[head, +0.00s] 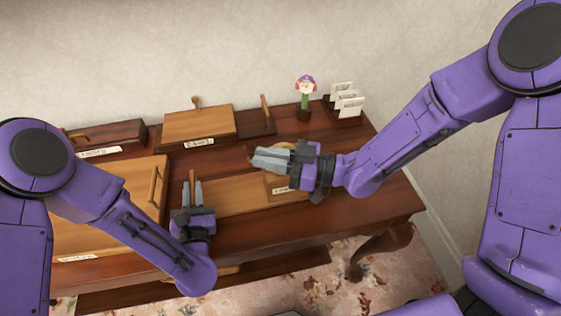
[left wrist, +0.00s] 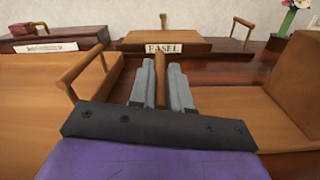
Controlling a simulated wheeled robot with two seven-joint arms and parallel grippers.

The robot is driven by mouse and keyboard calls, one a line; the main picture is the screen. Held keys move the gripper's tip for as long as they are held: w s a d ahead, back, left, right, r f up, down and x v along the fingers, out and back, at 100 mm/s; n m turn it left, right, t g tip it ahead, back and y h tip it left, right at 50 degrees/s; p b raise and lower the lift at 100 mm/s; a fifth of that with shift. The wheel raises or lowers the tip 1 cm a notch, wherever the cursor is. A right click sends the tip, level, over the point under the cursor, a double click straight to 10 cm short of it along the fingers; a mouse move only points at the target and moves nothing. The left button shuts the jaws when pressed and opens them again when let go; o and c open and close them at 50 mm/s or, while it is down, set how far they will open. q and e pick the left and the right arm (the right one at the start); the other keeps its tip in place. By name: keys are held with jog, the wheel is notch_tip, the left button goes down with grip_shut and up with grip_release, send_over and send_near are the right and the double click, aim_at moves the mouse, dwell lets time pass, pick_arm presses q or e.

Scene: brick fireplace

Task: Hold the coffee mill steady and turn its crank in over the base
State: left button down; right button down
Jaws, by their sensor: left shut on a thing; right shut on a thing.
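An upright wooden handle (head: 192,175) stands at the left end of a flat wooden board on the table. My left gripper (head: 187,192) is shut on this handle; in the left wrist view the handle (left wrist: 161,80) rises between the two grey fingers. A labelled wooden block (head: 276,184) at the board's right end looks like the coffee mill's base. My right gripper (head: 272,158) is shut above this block, on a part it largely hides; a tan rounded piece shows behind its fingers. I cannot tell exactly how the crank joins the mill.
A large wooden panel with a handle (head: 130,205) lies to the left. A box labelled EASEL (head: 198,124) and a dark box (head: 112,134) stand along the back. A flower in a pot (head: 305,98) and a card rack (head: 345,103) stand at the back right. The table's front strip is clear.

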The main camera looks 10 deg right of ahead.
pick_arm(q)
jog(key=shift+d, duration=0.4)
pick_arm(e)
jog(key=shift+s+a+f, duration=0.2)
jog(key=shift+s+a, duration=0.05)
jog(key=shift+s, duration=0.05)
pick_arm(q)
jog(key=shift+a, duration=0.3)
jog(key=c, duration=1)
grip_release()
pick_arm(e)
jog(key=v, duration=1.2)
jog(key=shift+w+d+r, duration=0.15)
jog(key=shift+w+r, duration=0.05)
